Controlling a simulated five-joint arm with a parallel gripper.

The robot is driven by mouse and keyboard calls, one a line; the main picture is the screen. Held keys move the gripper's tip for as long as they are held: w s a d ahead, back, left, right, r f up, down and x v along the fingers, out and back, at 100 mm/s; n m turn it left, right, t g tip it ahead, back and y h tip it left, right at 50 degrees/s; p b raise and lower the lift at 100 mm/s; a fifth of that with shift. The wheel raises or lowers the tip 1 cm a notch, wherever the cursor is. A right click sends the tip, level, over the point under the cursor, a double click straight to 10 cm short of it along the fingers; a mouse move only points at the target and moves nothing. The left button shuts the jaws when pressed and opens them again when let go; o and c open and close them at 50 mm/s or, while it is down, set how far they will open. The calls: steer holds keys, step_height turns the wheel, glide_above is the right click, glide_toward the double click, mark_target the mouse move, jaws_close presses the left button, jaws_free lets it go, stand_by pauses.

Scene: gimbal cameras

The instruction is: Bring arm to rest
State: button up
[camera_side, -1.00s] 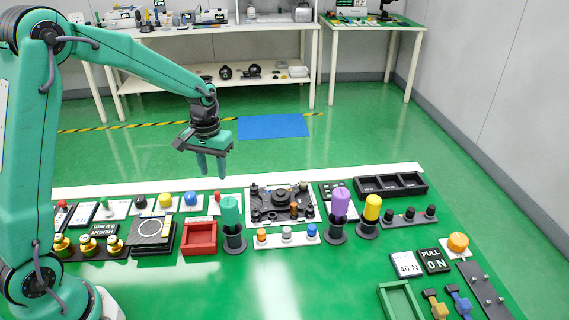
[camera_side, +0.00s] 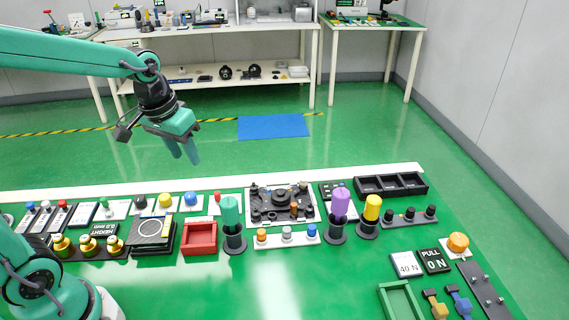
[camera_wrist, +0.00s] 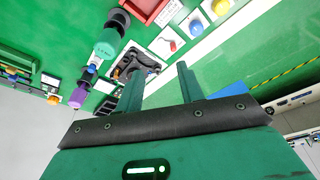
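My gripper (camera_side: 182,150) hangs in the air above the back left part of the green table, fingers pointing down and slightly right. It is teal with a black wrist. In the wrist view the two fingers of my gripper (camera_wrist: 160,72) stand apart with nothing between them. It touches nothing. My upper arm comes in from the left edge, and my base shows at the lower left.
Below are a row of coloured buttons (camera_side: 190,198), a red tray (camera_side: 200,238), a teal cylinder (camera_side: 230,210), a purple cylinder (camera_side: 340,202) and a yellow cylinder (camera_side: 372,207). A black three-compartment bin (camera_side: 390,185) stands at the back. A white workbench (camera_side: 220,33) is behind.

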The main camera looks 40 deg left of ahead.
steer(key=s+d+r+m+t, duration=0.1)
steer(key=s, duration=0.4)
steer(key=s+d+r+m+t, duration=0.1)
steer(key=s+r, duration=0.1)
steer(key=s, duration=0.4)
steer(key=shift+s+d+t, duration=0.15)
steer(key=shift+d+t, duration=0.1)
steer(key=shift+t, duration=0.15)
